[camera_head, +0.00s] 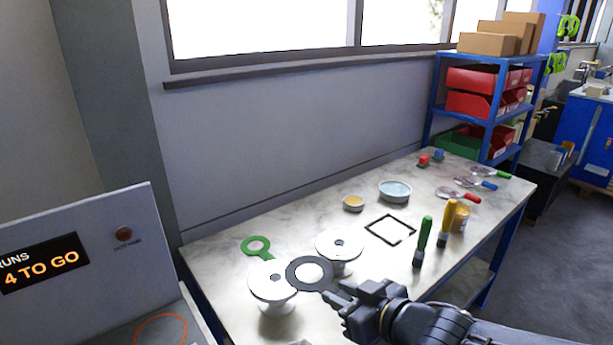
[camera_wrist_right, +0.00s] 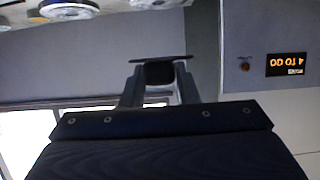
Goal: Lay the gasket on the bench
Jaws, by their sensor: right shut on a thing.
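A dark ring-shaped gasket (camera_head: 292,273) with a tab is held flat, over or beside two white flanged vessels. My right gripper (camera_head: 340,295) is shut on its tab; in the right wrist view the gasket (camera_wrist_right: 158,58) shows edge-on at the fingertips. The near vessel (camera_head: 270,290) and the far vessel (camera_head: 339,242) stand on the marbled bench (camera_head: 215,250). A black square outline (camera_head: 377,221) is on the bench to the right. My left gripper is out of view.
Right of the vessels are a yellow-topped dish (camera_head: 353,203), a blue-grey bowl (camera_head: 394,191), green-handled (camera_head: 425,232) and yellow-handled (camera_head: 449,216) tools and an amber jar (camera_head: 461,217). A shelf rack (camera_head: 502,110) stands at the far end. The square's inside is clear.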

